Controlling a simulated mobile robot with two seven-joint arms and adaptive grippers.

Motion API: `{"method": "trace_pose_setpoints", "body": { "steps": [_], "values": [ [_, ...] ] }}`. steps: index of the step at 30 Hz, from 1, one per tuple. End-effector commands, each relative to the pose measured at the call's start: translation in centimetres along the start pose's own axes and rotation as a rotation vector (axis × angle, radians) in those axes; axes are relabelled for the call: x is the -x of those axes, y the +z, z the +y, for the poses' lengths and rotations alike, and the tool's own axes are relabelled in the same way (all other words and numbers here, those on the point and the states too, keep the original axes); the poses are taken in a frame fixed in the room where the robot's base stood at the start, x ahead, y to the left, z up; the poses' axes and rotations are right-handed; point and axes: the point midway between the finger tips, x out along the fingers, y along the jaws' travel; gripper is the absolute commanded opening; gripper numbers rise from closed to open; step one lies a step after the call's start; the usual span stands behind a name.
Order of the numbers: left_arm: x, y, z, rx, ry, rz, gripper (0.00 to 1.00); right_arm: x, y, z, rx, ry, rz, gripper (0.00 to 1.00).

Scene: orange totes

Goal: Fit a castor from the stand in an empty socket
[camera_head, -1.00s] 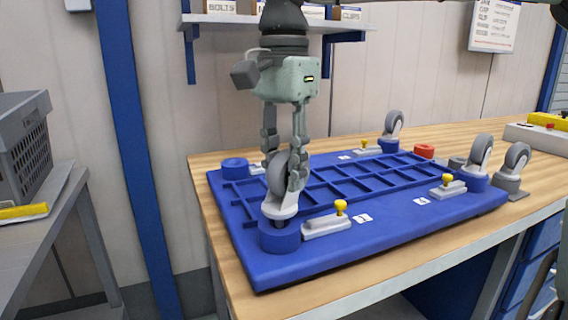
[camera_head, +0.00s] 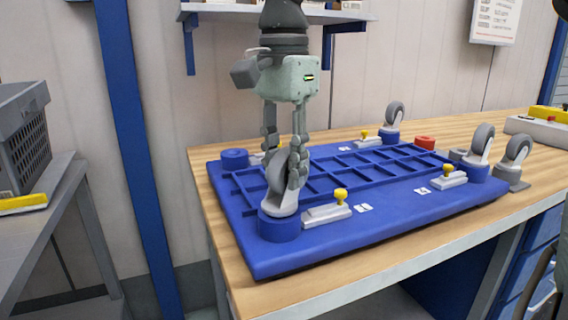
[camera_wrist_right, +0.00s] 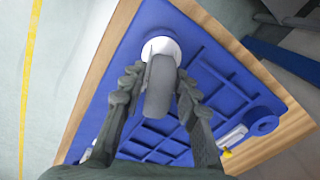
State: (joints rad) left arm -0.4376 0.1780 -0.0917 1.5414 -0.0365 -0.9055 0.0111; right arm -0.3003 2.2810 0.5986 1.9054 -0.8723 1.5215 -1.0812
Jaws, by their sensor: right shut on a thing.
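My right gripper (camera_head: 285,168) points down and is shut on a castor with a grey wheel (camera_head: 275,176) and a pale fork. The castor is upright, with its base at the top of the near-left blue socket (camera_head: 280,229); its stem is hidden. The wrist view shows this castor (camera_wrist_right: 158,86) between the fingers, its white base (camera_wrist_right: 160,48) over the socket. The far-left socket (camera_head: 235,158) is empty. Other castors stand at the back right (camera_head: 394,116) and the right corner (camera_head: 481,145). One more castor (camera_head: 517,149) is on a grey stand (camera_head: 513,184). My left gripper is out of view.
The blue ribbed base (camera_head: 380,222) lies on a wooden bench (camera_head: 240,273). Several yellow-knobbed clamps (camera_head: 328,212) sit along it. A red cylinder (camera_head: 424,142) stands near its back right. A grey crate (camera_head: 22,136) is on a left-hand table. A shelf (camera_head: 280,14) hangs behind the arm.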

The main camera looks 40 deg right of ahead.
Motion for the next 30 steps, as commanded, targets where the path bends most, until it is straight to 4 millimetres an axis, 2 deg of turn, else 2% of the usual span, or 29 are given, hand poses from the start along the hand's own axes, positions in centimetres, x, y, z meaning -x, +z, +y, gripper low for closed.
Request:
{"method": "trace_pose_setpoints", "body": {
  "steps": [12,13,18,26,30],
  "values": [
    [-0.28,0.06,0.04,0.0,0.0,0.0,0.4,-0.42,0.01,-0.03,0.0,-0.002,0.0,0.0],
    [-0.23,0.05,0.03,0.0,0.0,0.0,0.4,-0.36,0.01,-0.04,0.0,-0.002,0.0,0.34],
    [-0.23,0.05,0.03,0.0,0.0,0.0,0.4,-0.38,0.01,-0.02,0.0,-0.001,0.0,0.54],
    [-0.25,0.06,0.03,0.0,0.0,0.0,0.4,-0.48,0.0,0.02,0.0,0.001,0.0,0.54],
    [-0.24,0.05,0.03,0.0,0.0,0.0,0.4,0.35,-0.01,-0.05,-0.001,-0.001,0.001,0.54]
  ]
}}
